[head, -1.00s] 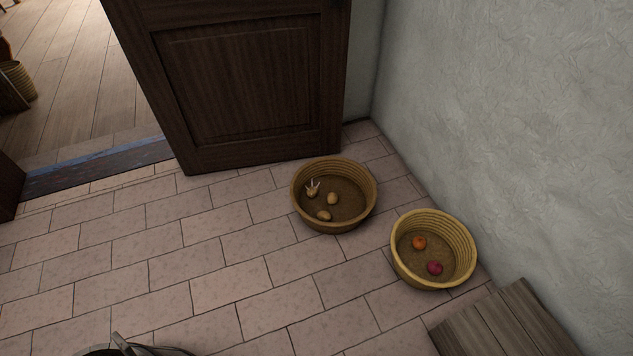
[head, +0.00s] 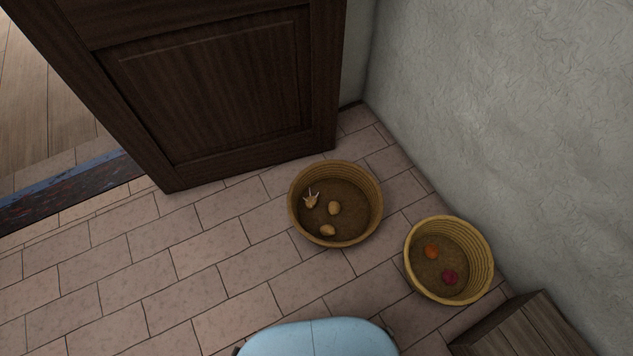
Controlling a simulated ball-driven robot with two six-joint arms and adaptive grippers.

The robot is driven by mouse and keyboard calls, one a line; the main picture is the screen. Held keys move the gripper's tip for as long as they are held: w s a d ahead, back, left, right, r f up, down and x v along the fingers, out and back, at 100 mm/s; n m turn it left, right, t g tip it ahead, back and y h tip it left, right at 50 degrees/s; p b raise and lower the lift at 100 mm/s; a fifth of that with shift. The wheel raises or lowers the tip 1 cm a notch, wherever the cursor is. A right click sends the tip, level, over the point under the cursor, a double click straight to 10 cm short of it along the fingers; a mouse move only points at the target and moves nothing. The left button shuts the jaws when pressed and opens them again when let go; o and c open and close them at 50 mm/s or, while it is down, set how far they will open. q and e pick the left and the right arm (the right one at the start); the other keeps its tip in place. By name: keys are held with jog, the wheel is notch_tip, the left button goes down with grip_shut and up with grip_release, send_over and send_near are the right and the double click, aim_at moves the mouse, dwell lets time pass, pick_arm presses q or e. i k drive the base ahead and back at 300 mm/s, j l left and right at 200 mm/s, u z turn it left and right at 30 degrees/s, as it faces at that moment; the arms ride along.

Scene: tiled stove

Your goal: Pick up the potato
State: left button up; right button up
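Two plain tan potatoes lie in the left woven basket (head: 376,219) on the floor: one potato (head: 334,208) near its middle and another potato (head: 328,230) close to its front wall. A third tan potato (head: 311,202) with pale sprouts sticking up lies at the left inside the same basket. All three lie apart from one another on the brown bottom. Neither of my grippers shows in the head view.
A second, lighter basket (head: 487,272) stands to the right, holding an orange onion-like item (head: 431,252) and a dark red one (head: 449,277). A wooden box (head: 520,332) is at the lower right. A dark door (head: 215,85) stands behind. Tiled floor (head: 150,285) at left is clear.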

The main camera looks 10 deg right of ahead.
aim_at(311, 202)
jog(key=i+j+z, duration=0.3)
jog(key=i+j, duration=0.25)
jog(key=i+j+z, duration=0.25)
jog(key=i+j, duration=0.2)
jog(key=j, duration=0.2)
